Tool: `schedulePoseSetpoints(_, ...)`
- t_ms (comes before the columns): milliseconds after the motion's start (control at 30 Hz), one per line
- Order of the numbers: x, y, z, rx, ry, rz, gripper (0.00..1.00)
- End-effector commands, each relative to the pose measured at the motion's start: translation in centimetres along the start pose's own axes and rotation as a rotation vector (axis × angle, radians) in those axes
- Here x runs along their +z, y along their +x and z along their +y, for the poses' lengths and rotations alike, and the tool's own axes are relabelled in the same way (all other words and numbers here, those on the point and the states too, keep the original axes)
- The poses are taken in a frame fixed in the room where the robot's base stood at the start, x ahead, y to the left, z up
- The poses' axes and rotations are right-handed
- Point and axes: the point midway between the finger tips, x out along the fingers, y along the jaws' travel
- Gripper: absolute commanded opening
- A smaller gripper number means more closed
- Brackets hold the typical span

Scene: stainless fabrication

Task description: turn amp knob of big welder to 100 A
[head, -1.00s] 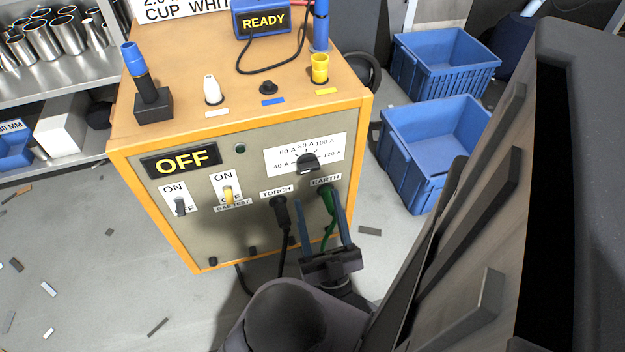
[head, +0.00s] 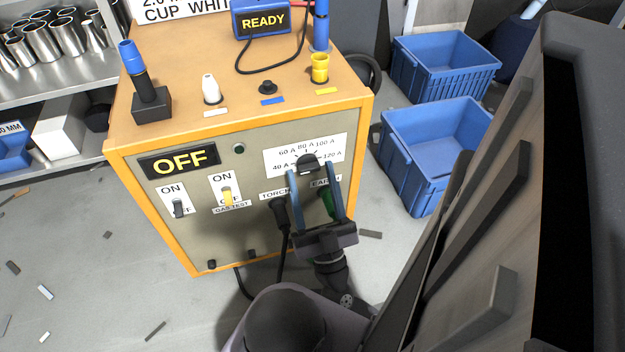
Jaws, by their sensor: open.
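The big welder (head: 180,235) is an orange-framed box with a grey front panel and an OFF display (head: 179,161). Its black amp knob (head: 307,162) sits on a white dial plate (head: 277,160) marked 40 A to 120 A. The pointer direction is too small to tell. My gripper (head: 312,168) is open, with two blue fingers reaching up toward the knob. The fingertips appear at either side of the knob's lower part. Whether they touch it I cannot tell. The fingers partly cover the TORCH and EARTH labels.
A black torch plug (head: 280,212) and a green earth plug (head: 327,202) sit below the dial, close to my fingers. Two switches (head: 178,207) are at left. A READY box (head: 262,20) and torch parts stand on top. Blue crates (head: 425,150) stand on the floor at right.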

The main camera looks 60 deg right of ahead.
Motion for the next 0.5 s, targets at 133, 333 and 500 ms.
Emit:
schedulePoseSetpoints(133,0.00,-0.01,0.01,0.000,0.000,0.000,0.24)
schedulePoseSetpoints(333,0.00,-0.02,-0.05,0.003,0.005,0.000,0.12)
schedulePoseSetpoints(500,-0.09,0.04,-0.31,0.051,0.057,0.004,0.12)
